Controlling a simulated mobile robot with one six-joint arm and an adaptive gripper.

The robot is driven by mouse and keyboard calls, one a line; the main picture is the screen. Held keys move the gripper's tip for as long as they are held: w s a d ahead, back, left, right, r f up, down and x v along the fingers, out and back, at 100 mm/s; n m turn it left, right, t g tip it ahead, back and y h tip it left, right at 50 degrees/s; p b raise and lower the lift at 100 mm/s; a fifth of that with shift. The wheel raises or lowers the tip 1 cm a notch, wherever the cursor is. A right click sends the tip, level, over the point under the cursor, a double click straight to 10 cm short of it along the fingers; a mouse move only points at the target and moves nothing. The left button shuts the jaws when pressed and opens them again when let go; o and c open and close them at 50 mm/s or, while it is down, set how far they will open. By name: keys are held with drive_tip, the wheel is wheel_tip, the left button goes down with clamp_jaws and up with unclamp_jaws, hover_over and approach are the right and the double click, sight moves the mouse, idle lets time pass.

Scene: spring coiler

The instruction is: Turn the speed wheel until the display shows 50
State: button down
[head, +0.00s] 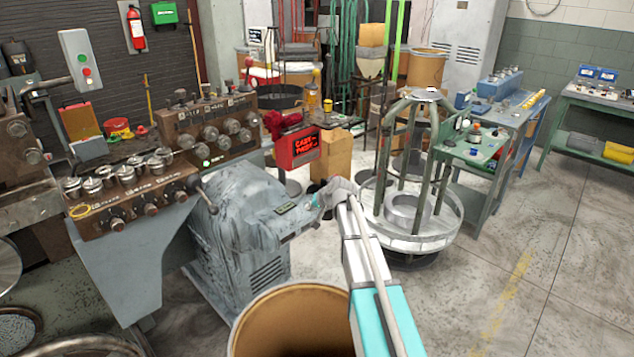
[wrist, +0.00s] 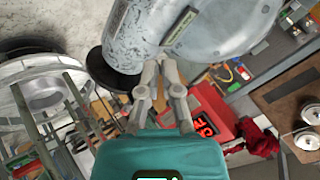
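The grey machine housing (head: 245,230) stands left of my arm in the head view. A small dark display panel (head: 286,208) with faint greenish marks sits on its top; I cannot read a number. A similar narrow panel (wrist: 181,27) shows on the speckled grey body in the wrist view. My gripper (wrist: 160,64) is beside this body, its fingers angled toward each other, with nothing visibly held. Whether the tips meet is unclear. In the head view my wrist is near the display end of the housing. I cannot identify the speed wheel with certainty.
A red box with a lit text screen (head: 305,146) stands behind the housing. A round metal frame (head: 440,220) is right of my arm. A brown drum (head: 292,325) is in front. Panels with several knobs (head: 130,195) are at left. Floor at right is open.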

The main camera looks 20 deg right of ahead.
drive_tip(key=w+d+r+n+g+p, duration=0.1)
drive_tip(key=w+d+r+n+p, duration=0.1)
drive_tip(key=w, duration=0.5)
drive_tip(key=w+d+r+n+g+h+p, duration=0.1)
drive_tip(key=w+d+n+p, duration=0.3)
drive_tip(key=w, duration=0.4)
drive_tip(key=w+d+r+n+g+p, duration=0.1)
drive_tip(key=w+d+r+n+p, duration=0.2)
drive_tip(key=w, duration=0.5)
drive_tip(key=shift+d+r+n+h, duration=0.3)
drive_tip(key=shift+d+n, duration=0.1)
drive_tip(key=shift+n, duration=0.5)
drive_tip(key=shift+w+f, duration=0.1)
drive_tip(key=shift+f, duration=0.1)
drive_tip(key=b, duration=0.9)
hover_over(315, 184)
drive_tip(key=w, duration=0.2)
drive_tip(key=f, duration=0.6)
drive_tip(key=a+f, duration=0.1)
drive_tip(key=f, duration=0.1)
drive_tip(key=shift+s+f, duration=0.1)
drive_tip(key=shift+f, duration=0.3)
drive_tip(key=shift+s+d+f, duration=0.1)
drive_tip(key=shift+s+d, duration=0.45)
drive_tip(key=shift+s, duration=0.35)
drive_tip(key=shift+s+d, duration=0.5)
drive_tip(key=shift+s, duration=0.35)
drive_tip(key=shift+s+d+t+b, duration=0.25)
drive_tip(key=shift+s+t+b, duration=0.05)
drive_tip(key=shift+s+b, duration=0.25)
